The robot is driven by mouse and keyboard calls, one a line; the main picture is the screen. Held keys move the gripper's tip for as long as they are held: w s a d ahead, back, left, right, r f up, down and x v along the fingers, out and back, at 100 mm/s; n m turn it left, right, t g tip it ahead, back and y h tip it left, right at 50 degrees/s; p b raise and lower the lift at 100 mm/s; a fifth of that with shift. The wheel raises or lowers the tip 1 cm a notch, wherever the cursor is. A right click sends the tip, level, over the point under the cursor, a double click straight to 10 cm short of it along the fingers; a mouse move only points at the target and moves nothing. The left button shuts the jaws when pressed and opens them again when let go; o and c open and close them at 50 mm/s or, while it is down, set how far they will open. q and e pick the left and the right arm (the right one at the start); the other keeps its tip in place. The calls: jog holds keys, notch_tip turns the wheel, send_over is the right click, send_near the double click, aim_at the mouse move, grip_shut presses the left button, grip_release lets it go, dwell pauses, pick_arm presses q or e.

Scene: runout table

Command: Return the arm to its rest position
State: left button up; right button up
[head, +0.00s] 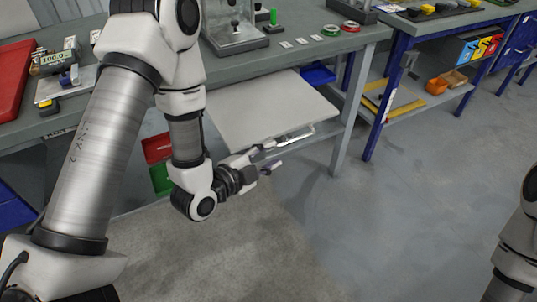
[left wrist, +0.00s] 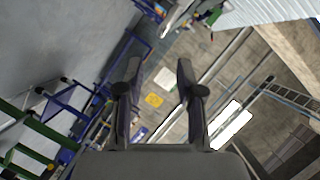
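My left gripper (head: 272,165) is in front of the workbench, just below the front edge of a pale pull-out board (head: 265,108). In the left wrist view the two fingers of the left gripper (left wrist: 158,72) stand apart with nothing held between them. My left arm covers part of the bench. Part of my right arm shows at the right edge; its gripper is out of view.
The workbench (head: 228,72) carries a scale (head: 62,70), a red case (head: 12,85) and a clear-sided instrument (head: 236,30). Red and green bins (head: 157,148) sit under it. A second blue-legged bench (head: 425,35) stands at the right. The grey floor in front is clear.

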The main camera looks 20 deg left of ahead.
dwell(0.4)
pick_arm(q)
jog(key=s+a+f+n+g+y+p, duration=0.2)
jog(key=s+f+n+g+p, duration=0.2)
jog(key=s+f+n+g, duration=0.3)
jog(key=s+a+f+n+g+y+p, duration=0.2)
jog(key=s+f+n+g+p, duration=0.3)
jog(key=s+f, duration=0.5)
jog(key=s+n+g, duration=0.2)
jog(key=s+n, duration=0.1)
jog(key=s, duration=0.4)
jog(key=shift+s+n+g+y, duration=0.3)
jog(key=shift+s+n+y, duration=0.05)
jog(key=shift+n+y, duration=0.05)
